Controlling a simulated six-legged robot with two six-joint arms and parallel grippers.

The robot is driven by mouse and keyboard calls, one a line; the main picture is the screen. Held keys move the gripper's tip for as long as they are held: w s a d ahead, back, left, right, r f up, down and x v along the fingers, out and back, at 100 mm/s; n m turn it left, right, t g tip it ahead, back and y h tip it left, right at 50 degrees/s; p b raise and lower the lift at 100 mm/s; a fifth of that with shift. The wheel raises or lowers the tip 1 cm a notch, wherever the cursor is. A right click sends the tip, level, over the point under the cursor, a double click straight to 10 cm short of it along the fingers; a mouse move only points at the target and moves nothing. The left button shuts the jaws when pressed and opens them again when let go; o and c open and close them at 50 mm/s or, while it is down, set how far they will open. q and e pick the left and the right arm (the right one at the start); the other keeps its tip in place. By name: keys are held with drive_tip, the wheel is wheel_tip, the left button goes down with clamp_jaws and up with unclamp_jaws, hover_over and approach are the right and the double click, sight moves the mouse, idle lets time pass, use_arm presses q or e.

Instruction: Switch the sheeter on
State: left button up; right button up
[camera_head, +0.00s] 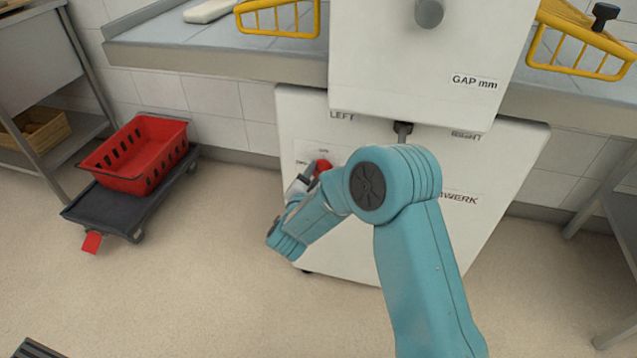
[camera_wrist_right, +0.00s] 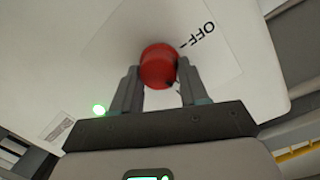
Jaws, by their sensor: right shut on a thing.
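The sheeter (camera_head: 420,60) is a white machine with a lower cabinet (camera_head: 500,225) in front of me. A red knob (camera_head: 323,165) is on the upper left of the cabinet front, with small labels around it, too small to read in the head view. My right gripper (camera_head: 313,171) is at this knob. In the right wrist view my right gripper (camera_wrist_right: 157,82) is shut on the red knob (camera_wrist_right: 158,62), one finger on each side. The word OFF is printed to the right of the knob there. My left gripper is not in view.
Yellow wire guards (camera_head: 278,32) stand over the sheeter's grey side tables (camera_head: 215,57). A red crate (camera_head: 137,170) sits on a black dolly (camera_head: 115,207) at left. A metal rack stands far left. The floor between is clear.

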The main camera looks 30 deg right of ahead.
drive_tip(key=shift+m+b, duration=1.3)
drive_tip(key=shift+m, duration=0.1)
drive_tip(key=o, duration=1.1)
drive_tip(key=shift+c, duration=0.2)
drive_tip(key=p+v, duration=0.3)
drive_tip(key=v, duration=1.3)
drive_tip(key=shift+s+p, duration=0.3)
